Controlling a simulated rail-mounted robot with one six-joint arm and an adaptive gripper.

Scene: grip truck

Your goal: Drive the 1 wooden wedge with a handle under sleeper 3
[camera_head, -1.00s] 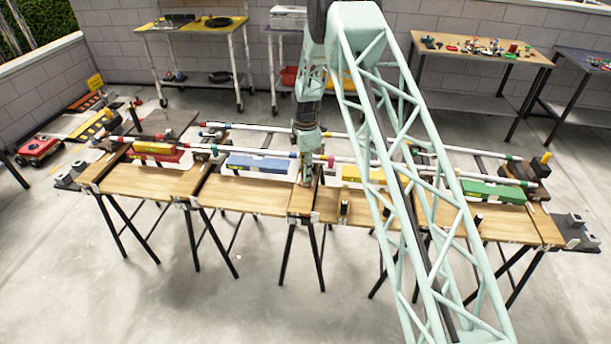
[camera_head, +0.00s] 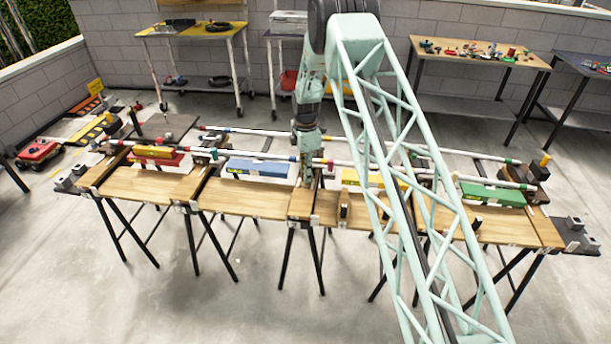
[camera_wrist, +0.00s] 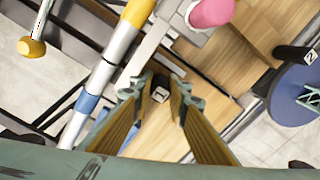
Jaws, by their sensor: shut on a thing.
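My gripper (camera_wrist: 160,95) is shut on the dark wedge handle (camera_wrist: 159,94), whose small pale end shows between the fingertips in the wrist view. The wedge's wooden body is hidden. In the head view my gripper (camera_head: 307,182) points down at the middle of the wooden bench (camera_head: 245,198), close to the near rail (camera_head: 272,157). Coloured blocks sit along the rail: red and yellow (camera_head: 155,153), blue (camera_head: 258,167), yellow (camera_head: 352,177) and green (camera_head: 492,194). I cannot read any sleeper numbers, so I cannot tell which is sleeper 3.
Another black handle marked 2 (camera_wrist: 309,56) stands at the right in the wrist view. A striped rail (camera_wrist: 107,66) runs just left of my fingers, with a pink rounded part (camera_wrist: 210,12) above. Dark posts (camera_head: 344,208) stand on the bench right of my gripper.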

